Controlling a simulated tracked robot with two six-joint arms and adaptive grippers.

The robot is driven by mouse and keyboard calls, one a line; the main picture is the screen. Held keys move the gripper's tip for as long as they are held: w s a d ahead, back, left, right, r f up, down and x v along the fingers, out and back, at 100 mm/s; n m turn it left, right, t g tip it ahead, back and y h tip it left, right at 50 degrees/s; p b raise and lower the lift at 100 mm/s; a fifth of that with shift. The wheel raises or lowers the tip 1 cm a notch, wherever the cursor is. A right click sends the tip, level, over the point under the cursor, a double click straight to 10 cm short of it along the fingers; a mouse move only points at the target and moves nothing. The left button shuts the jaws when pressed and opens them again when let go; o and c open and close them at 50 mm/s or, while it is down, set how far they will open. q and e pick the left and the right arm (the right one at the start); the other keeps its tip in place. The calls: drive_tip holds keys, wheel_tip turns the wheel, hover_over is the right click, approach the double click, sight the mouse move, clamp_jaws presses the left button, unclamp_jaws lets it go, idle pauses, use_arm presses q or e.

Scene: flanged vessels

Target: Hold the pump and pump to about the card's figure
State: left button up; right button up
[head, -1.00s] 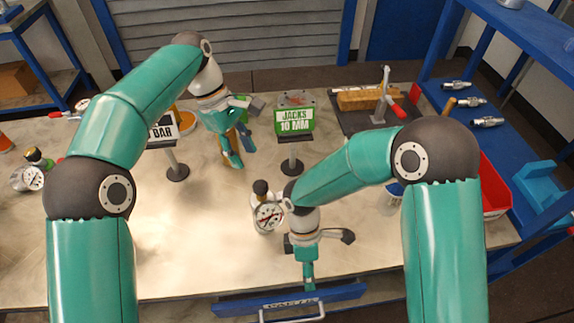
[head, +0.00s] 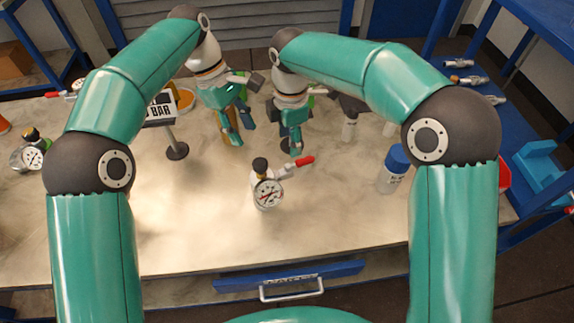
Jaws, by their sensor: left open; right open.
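A small hand pump with a round white gauge (head: 268,193), a dark knob on top and a red-tipped lever (head: 303,161) stands on the bench in the middle of the head view. The gauge's reading is too small to tell. A card on a post (head: 161,109) stands at the left; only "BAR" is readable, as my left arm covers the rest. My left gripper (head: 234,137) is open, behind and left of the pump. My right gripper (head: 292,143) is open, behind the pump and apart from it. A brownish object shows partly behind my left gripper.
A white bottle with a blue cap (head: 394,168) stands right of the pump. Another gauge (head: 29,157) is at the far left. A blue drawer with a handle (head: 289,282) is at the bench front. The bench is clear left of and in front of the pump.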

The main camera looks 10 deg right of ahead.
sight(289, 167)
wheel_tip(289, 167, down, 14)
idle(0.4)
clamp_jaws()
idle(1.3)
